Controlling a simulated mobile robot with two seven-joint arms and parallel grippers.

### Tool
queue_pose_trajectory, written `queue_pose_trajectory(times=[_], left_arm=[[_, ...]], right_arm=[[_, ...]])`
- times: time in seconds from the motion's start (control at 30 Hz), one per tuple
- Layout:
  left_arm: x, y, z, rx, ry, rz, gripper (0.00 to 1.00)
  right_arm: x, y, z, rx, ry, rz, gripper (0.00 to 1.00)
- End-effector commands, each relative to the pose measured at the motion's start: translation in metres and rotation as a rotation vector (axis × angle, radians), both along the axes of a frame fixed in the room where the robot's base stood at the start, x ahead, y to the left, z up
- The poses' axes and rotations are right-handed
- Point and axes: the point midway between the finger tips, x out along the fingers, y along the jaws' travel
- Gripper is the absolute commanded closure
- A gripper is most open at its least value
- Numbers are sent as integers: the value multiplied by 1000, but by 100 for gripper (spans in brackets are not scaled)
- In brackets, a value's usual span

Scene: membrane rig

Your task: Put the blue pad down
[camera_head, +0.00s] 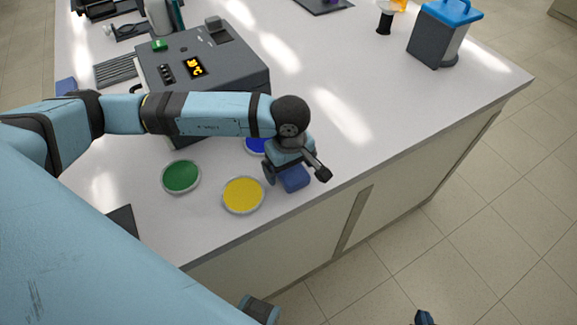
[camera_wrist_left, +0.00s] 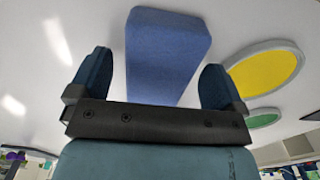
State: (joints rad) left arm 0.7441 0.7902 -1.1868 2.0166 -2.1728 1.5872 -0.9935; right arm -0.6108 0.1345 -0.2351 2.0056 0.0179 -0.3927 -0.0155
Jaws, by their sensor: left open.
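The blue pad (camera_head: 294,180) is a small soft-looking block at the front edge of the white bench, right of the yellow dish. My left gripper (camera_head: 297,173) is open above it, with one finger on either side. In the left wrist view the pad (camera_wrist_left: 166,50) shows between the spread fingers of the left gripper (camera_wrist_left: 156,85), with a clear gap to the left finger. The right finger looks close to it; whether they touch I cannot tell. The pad appears to lie on the bench. A small piece of my right gripper (camera_head: 423,318) shows at the bottom edge, mostly cut off.
A yellow dish (camera_head: 243,195) and a green dish (camera_head: 181,177) lie left of the pad. A blue dish (camera_head: 256,145) is partly hidden behind my left gripper. A grey device with a lit display (camera_head: 197,67) stands behind. A blue-lidded container (camera_head: 440,37) stands far right. The bench right of the pad is clear.

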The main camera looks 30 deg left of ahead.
Motion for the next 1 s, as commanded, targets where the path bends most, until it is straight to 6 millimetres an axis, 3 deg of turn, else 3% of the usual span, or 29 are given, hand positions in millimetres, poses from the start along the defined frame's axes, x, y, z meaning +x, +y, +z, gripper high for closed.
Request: queue_pose_trajectory(times=[0.23, 0.4, 0.47, 0.83, 1.0], left_arm=[[0, 0, -4, -1, -2, -1, 7], [0, 0, -3, -1, -1, -1, 46], [0, 0, -3, -1, -1, -1, 57], [1, 0, 0, -1, -2, -1, 61], [1, -1, 18, -3, -4, -3, 61]], right_arm=[[-1, 0, -2, -3, 4, 1, 100], [-2, -1, -2, -3, 5, 1, 100], [-2, -1, -2, -3, 5, 1, 100], [-2, -1, -3, -3, 6, 1, 100], [-2, -1, -4, -4, 7, 1, 100]])
